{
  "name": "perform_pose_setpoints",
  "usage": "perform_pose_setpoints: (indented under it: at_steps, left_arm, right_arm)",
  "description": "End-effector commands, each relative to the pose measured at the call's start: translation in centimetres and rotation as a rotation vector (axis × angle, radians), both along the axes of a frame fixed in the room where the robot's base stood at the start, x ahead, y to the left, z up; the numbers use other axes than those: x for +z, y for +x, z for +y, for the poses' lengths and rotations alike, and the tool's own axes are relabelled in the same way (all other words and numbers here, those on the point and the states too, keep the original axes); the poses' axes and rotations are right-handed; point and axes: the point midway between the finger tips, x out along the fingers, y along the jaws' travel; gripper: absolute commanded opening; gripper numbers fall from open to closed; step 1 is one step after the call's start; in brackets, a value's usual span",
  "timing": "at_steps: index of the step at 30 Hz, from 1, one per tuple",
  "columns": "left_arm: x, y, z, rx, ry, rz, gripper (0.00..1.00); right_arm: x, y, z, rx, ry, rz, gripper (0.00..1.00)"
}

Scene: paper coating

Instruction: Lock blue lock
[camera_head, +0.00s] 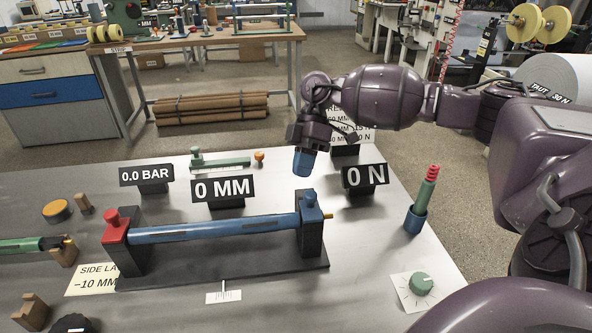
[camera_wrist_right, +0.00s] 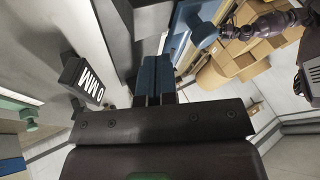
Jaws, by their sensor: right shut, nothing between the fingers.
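The blue lock (camera_head: 311,211) is a blue block with a small knob on top, on a black post at the right end of a blue roller (camera_head: 215,228). In the right wrist view a blue part with a round knob (camera_wrist_right: 204,36), likely this lock, shows just beyond the fingers. My right gripper (camera_head: 302,172) points down with its blue fingers together and empty. It appears just above the lock in the head view, with a small gap. It also shows in the right wrist view (camera_wrist_right: 156,82).
A red lock (camera_head: 117,226) stands at the roller's left end on the black base (camera_head: 225,276). Signs reading 0 MM (camera_head: 222,190) and 0 N (camera_head: 364,178) stand behind. A green-and-red tool in a blue cup (camera_head: 415,220) and a green dial (camera_head: 421,283) are at right.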

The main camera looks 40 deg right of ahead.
Motion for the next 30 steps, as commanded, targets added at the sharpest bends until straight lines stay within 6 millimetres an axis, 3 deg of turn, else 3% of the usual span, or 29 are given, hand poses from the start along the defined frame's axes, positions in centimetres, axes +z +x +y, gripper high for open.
perform_pose_setpoints:
  at_steps: [7,15,30]
  left_arm:
    - [0.4,0.5,0.2,0.000,0.004,-0.012,0.00]
    - [0.1,-0.4,-0.1,0.001,-0.002,0.007,0.00]
    - [0.5,-0.1,-0.1,0.000,-0.002,-0.004,0.00]
  right_arm:
    - [4.5,1.4,-2.6,-0.003,-0.001,-0.008,0.00]
    - [7.6,2.5,-4.6,-0.003,0.000,-0.007,0.00]
    - [8.5,2.8,-5.2,-0.002,-0.001,-0.004,0.00]
